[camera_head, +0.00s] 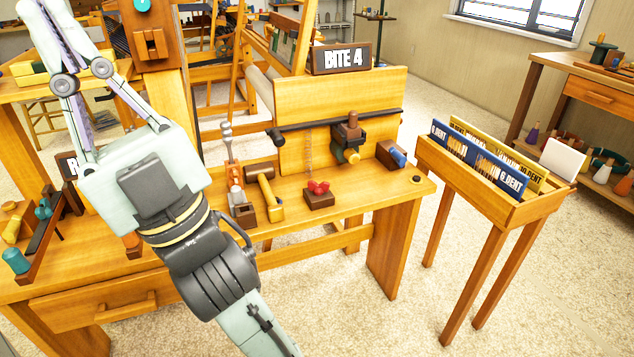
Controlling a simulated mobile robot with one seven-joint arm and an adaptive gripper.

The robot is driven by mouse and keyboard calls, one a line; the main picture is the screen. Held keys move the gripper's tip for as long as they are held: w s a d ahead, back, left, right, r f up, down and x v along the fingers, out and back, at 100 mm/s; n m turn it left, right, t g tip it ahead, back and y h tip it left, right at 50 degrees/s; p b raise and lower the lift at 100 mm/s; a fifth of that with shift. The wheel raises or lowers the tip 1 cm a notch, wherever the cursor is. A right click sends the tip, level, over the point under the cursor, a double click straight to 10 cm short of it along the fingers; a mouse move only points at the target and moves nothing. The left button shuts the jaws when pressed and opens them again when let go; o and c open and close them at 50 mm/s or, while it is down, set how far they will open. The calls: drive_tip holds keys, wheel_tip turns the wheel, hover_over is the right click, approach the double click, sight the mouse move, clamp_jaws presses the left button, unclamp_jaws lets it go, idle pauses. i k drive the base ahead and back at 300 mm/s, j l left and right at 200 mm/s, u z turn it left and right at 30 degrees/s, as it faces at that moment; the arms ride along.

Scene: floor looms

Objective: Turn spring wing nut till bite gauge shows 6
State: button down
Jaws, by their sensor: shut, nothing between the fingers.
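A dark sign reading "BITE 4" (341,58) stands on top of the wooden back panel of the workbench. I cannot tell for sure which part is the spring wing nut. A red two-lobed piece (318,187) sits on a small wooden block on the bench top. A dark brown fitting (347,135) with a yellow knob is on the black bar across the panel. My gripper (42,14) is at the upper left, with its long pale fingers together and empty. It points up and away to the left, well apart from the sign and these pieces.
A wooden stand (505,205) holds lettered cards at right. Another sign is partly hidden by my arm.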

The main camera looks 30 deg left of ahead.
sight(318, 189)
drive_tip(key=i+u, duration=0.3)
drive_tip(key=i, duration=0.15)
drive_tip(key=i+l+u, duration=0.15)
drive_tip(key=i+u, duration=0.15)
drive_tip(key=i, duration=0.15)
